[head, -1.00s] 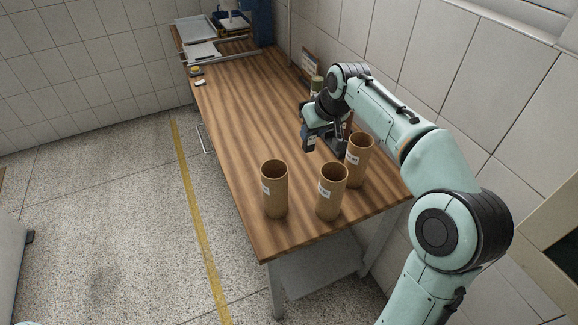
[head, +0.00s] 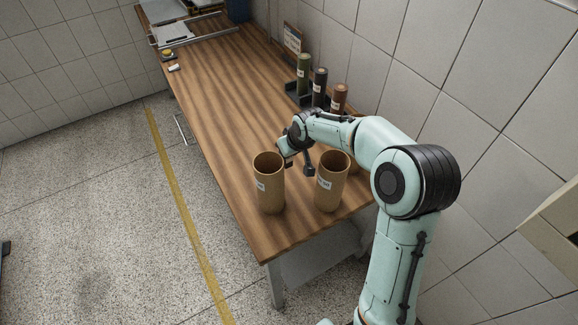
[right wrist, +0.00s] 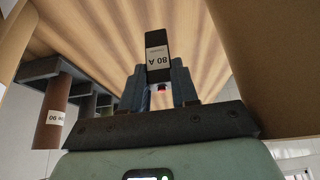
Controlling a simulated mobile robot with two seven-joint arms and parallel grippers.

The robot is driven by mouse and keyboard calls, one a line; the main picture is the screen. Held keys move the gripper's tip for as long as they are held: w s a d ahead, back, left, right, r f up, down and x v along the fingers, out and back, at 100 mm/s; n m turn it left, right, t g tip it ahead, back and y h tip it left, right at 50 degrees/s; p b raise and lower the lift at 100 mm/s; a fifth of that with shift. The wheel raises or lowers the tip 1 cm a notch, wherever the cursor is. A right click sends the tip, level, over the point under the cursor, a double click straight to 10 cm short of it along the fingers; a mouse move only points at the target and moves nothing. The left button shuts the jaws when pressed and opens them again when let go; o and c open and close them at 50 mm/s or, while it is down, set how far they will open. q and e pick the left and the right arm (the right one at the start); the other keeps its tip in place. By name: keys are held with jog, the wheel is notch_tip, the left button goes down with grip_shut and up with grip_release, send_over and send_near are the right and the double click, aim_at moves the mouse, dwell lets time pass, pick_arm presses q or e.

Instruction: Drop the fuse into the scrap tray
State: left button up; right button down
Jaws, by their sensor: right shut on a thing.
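In the right wrist view a dark fuse (right wrist: 157,50) with a white label reading "80 A" is held between the fingers of my right gripper (right wrist: 158,85), which is shut on it. In the head view my right gripper (head: 298,160) is over the table, just behind the left and middle cardboard tubes. The fuse cannot be made out there. Flat trays and sheets (head: 172,32) lie at the table's far end; I cannot tell which is the scrap tray. My left gripper is not in view.
Cardboard tubes stand at the near end: left (head: 269,190), middle (head: 329,188), and one mostly hidden behind my arm. A rack by the wall holds green (head: 304,75), black (head: 319,88) and brown (head: 338,98) cylinders. The wooden table's (head: 215,95) middle is clear.

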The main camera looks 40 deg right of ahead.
aim_at(289, 165)
jog(key=shift+w+f, duration=0.1)
jog(key=shift+f, duration=3.05)
jog(key=shift+f, duration=0.2)
jog(key=c, duration=0.9)
grip_release()
jog(key=shift+o, duration=0.2)
jog(key=shift+r, duration=0.1)
